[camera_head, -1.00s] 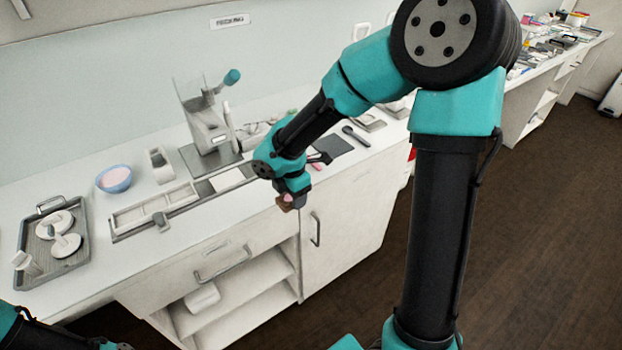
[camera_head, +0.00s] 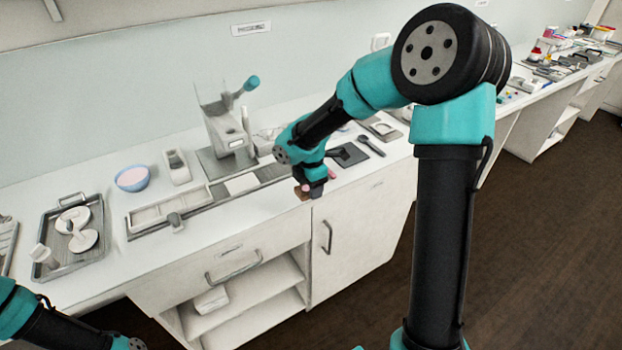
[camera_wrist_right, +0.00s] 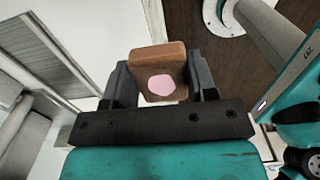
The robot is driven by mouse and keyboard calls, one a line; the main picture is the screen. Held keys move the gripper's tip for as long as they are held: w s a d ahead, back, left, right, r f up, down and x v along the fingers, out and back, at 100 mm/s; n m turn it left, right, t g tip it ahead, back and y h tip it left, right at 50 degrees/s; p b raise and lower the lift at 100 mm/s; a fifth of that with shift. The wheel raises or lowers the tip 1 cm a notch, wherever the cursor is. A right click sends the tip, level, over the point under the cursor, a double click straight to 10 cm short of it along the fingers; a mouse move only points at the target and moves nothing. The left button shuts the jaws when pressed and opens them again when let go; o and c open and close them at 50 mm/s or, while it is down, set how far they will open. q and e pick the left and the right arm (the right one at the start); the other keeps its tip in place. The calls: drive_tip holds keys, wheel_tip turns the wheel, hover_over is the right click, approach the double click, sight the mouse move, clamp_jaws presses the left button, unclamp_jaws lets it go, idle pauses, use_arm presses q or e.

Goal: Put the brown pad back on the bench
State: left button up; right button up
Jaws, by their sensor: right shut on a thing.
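The brown pad (camera_wrist_right: 158,60) is a small block with a pink patch on its face. My right gripper (camera_wrist_right: 158,80) is shut on it, one finger on each side, in the right wrist view. In the head view the pad (camera_head: 301,193) shows small under my right gripper (camera_head: 312,186), at the front edge of the white bench (camera_head: 200,240). I cannot tell whether it touches the bench. My left arm enters at the lower left of the head view; its gripper is not visible.
A long grey holder with white sections (camera_head: 160,213) lies left of my right gripper. Behind stand a grey mill (camera_head: 228,130) and a blue bowl (camera_head: 132,178). A dark mat (camera_head: 347,155) and spoon (camera_head: 371,146) lie right. A tray (camera_head: 50,262) is far left.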

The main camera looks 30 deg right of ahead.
drive_tip(key=w+d, duration=0.1)
drive_tip(key=w, duration=0.1)
drive_tip(key=w+d, duration=0.1)
drive_tip(key=w, duration=0.1)
drive_tip(key=w+d, duration=0.1)
drive_tip(key=w, duration=0.1)
drive_tip(key=shift+d+f, duration=0.35)
drive_tip(key=shift+d, duration=0.05)
drive_tip(key=shift+w, duration=0.1)
drive_tip(key=shift+w+d, duration=0.15)
drive_tip(key=shift+w, duration=0.05)
drive_tip(key=shift+w+d+f, duration=0.1)
drive_tip(key=shift+w+f, duration=0.05)
drive_tip(key=shift+f, duration=1.65)
drive_tip(key=o, duration=0.9)
drive_tip(key=shift+f, duration=0.1)
